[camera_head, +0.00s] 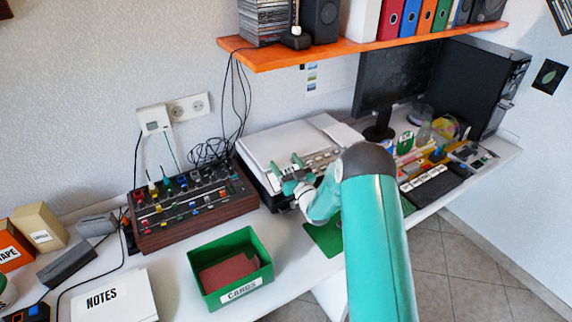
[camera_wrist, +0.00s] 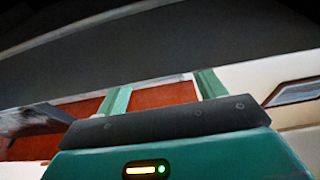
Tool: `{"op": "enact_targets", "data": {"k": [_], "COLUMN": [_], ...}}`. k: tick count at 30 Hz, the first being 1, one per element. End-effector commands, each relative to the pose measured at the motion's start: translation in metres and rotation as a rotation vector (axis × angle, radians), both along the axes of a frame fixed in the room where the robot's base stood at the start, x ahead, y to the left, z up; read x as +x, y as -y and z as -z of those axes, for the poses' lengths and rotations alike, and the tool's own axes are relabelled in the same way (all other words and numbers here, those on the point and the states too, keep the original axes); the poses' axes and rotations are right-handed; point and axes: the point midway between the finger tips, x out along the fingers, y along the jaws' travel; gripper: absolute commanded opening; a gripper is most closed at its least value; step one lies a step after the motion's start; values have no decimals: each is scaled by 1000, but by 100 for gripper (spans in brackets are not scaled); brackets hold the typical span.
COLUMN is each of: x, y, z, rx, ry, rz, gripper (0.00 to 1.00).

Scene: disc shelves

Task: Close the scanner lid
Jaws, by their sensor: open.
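The scanner has a pale, flat lid (camera_head: 287,139) over a dark base (camera_head: 262,187), behind the middle of the desk in the head view. The lid looks low and nearly flat, but I cannot tell whether a gap remains beneath it. My gripper (camera_head: 287,166) is at the scanner's front edge, its two green fingers apart with nothing seen held between them. I cannot tell whether they touch the lid. The wrist view shows the open fingers (camera_wrist: 161,92) below a broad dark surface, with a reddish-brown surface behind them. My arm hides the scanner's front right part.
A control box with knobs (camera_head: 185,205) stands left of the scanner, and a green card box (camera_head: 232,268) in front. A monitor (camera_head: 395,75) and keyboard (camera_head: 430,186) are to the right. An orange shelf (camera_head: 350,48) runs above. Cables lie behind the scanner.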

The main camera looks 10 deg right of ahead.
Motion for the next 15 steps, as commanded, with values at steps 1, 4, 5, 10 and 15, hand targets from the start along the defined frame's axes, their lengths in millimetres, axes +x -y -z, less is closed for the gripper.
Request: {"op": "enact_targets", "data": {"k": [1,4,5,10,15], "x": [0,-5,-7,-33,-68], "y": [0,2,3,13,25], "z": [0,2,2,10,20], "rx": [0,0,0,1,1], "ry": [1,-1,-1,-2,-3], "rz": [0,1,1,3,3], "gripper": [69,69,69,69,69]}}
